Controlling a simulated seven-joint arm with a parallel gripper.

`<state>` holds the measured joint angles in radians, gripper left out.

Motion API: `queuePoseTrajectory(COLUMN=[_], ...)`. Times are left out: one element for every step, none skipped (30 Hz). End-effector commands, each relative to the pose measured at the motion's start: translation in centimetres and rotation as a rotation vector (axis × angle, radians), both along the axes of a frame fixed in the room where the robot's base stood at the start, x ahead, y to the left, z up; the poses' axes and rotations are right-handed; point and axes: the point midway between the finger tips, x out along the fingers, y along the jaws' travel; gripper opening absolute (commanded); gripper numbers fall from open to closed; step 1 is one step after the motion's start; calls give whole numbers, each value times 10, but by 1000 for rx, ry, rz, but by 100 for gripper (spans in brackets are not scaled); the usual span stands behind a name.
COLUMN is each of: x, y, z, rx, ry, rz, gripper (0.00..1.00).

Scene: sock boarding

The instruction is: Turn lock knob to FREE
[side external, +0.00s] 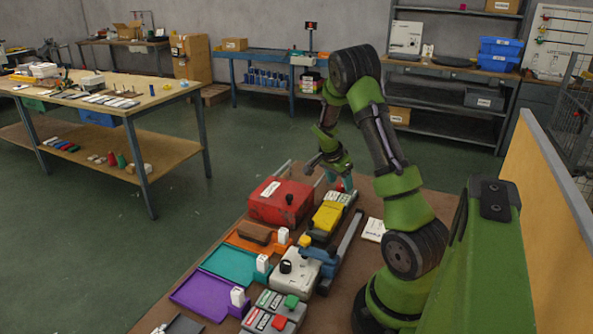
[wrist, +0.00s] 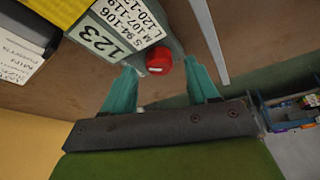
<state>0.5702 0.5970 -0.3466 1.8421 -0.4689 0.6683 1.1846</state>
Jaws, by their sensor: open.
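My gripper (wrist: 160,72) is open, with its two teal fingers on either side of a small red knob (wrist: 158,59) in the wrist view. The fingers look apart from the knob; how close they are in depth I cannot tell. The knob sits at the end of a grey unit carrying a white plate (wrist: 115,28) marked 123 and size ranges. In the side view my gripper (side external: 334,176) points down at the far end of the yellow-topped unit (side external: 328,216), beside the red box. No FREE mark is legible, and the knob's setting cannot be told.
A white unit (side external: 296,272) with a black knob, coloured trays (side external: 214,295) and a button box (side external: 273,315) lie nearer. A white card (side external: 374,230) lies right. Brown table is bare around the card.

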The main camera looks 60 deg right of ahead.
Motion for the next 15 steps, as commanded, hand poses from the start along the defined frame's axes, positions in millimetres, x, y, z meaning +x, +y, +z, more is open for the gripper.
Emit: queuePoseTrajectory(x=[-1, -1, -1, -1, -2, -2, -2, -2, -2, -2, -2, -2, -2, -2, -2], y=[-2, -3, -3, -4, -4, -4, -4, -4, -4, -4, -4, -4, -4, -4, -4], z=[-5, -6, -8, -9, -10, -11, -11, -11, -11, -11, -11, -11, -10, -10, -10], rx=[0, 0, 0, 0, 0, 0, -1, -1, -1, -1, -1, -1, -1, -1, -1], ry=[1, 0, 0, -1, -1, -1, -2, -2, -2, -1, -1, -1, -1, -1, -1], rz=[-1, -1, -1, -2, -2, -2, -1, -1, -1, -1, -1, -1, -1, -1, -1], gripper=[59, 59, 59, 59, 59, 59, 59, 59, 59, 59, 59, 59, 59, 54, 48])
